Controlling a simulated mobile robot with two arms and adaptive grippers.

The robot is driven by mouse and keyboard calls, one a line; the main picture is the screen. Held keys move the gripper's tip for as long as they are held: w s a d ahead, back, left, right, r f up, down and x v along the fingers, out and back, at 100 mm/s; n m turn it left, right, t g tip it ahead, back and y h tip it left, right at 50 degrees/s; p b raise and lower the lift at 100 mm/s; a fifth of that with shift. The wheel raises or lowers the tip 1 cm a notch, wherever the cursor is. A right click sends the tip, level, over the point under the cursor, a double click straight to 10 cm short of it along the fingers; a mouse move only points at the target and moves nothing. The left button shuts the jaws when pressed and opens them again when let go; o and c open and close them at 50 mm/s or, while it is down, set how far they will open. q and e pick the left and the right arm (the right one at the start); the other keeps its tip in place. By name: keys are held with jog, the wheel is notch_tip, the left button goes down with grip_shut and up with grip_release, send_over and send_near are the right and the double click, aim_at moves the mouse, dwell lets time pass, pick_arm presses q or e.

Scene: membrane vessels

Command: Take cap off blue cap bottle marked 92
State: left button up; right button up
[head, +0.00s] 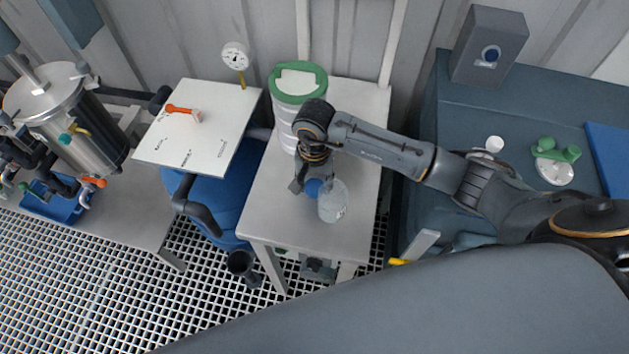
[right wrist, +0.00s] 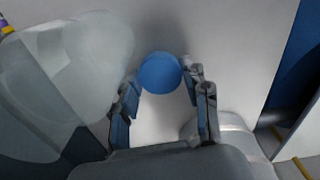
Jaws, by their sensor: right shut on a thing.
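A clear bottle (head: 332,204) stands near the front of the small grey table. Its marking is too small to read. A round blue cap (head: 314,187) shows at the bottle's upper left. My right gripper (head: 308,184) is shut on the blue cap. In the right wrist view the cap (right wrist: 160,72) sits between the two fingertips (right wrist: 160,82), with the large translucent bottle (right wrist: 70,75) to its left. My left gripper is not in view.
A white container with a green lid (head: 298,82) stands behind my right gripper on the grey table (head: 272,213). A white board (head: 205,140) over a blue drum is at the left. A dark bench (head: 450,110) holds small items at the right.

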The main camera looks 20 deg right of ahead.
aim_at(314, 186)
jog(key=shift+f, duration=0.1)
jog(key=o, duration=1.3)
jog(key=shift+r, duration=0.25)
jog(key=shift+w+r, duration=0.1)
jog(key=shift+r, duration=0.25)
notch_tip(314, 186, up, 11)
jog(key=b, duration=0.2)
jog(key=shift+b, duration=0.4)
